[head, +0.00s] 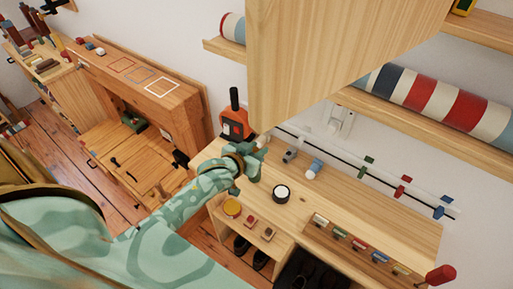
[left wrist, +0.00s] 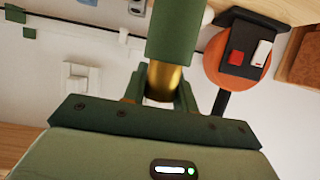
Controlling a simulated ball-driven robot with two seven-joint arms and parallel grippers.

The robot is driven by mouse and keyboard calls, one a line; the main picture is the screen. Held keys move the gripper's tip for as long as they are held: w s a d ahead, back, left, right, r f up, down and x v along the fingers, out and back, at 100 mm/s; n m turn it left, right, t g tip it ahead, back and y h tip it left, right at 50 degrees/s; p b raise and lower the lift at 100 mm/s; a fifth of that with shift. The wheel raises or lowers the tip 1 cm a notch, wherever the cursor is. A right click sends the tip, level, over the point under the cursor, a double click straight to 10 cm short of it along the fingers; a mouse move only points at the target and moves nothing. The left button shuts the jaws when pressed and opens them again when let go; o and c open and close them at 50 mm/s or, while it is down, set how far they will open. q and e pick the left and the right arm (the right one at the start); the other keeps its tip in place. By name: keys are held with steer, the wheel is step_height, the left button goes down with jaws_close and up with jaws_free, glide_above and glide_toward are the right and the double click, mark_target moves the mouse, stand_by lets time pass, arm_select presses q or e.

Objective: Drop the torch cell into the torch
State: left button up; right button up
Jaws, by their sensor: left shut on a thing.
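My left gripper (head: 254,162) is over the left part of the wooden bench top. In the left wrist view my left gripper (left wrist: 160,92) is shut on a gold cylinder (left wrist: 168,78), which looks like the torch cell. A wider green section lies in line with it, at the top of the picture. A short black round thing with a white top (head: 282,193) stands on the bench to the right of the gripper, apart from it. I cannot tell for sure which thing is the torch. My right gripper is not in view.
An orange and black device (head: 236,125) with a black stick stands close behind the gripper; the left wrist view shows it (left wrist: 228,62) too. A blue and white item (head: 315,169) lies to the right. A wooden cabinet (head: 330,45) hangs above. The bench's middle right is clear.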

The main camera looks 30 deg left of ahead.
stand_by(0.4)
arm_select(q)
steer(key=o, duration=1)
steer(key=shift+o, duration=0.2)
steer(key=shift+s, duration=0.1)
steer(key=p+v, duration=0.2)
steer(key=v, duration=1.4)
steer(key=shift+p, duration=0.3)
steer(key=shift+r, duration=0.15)
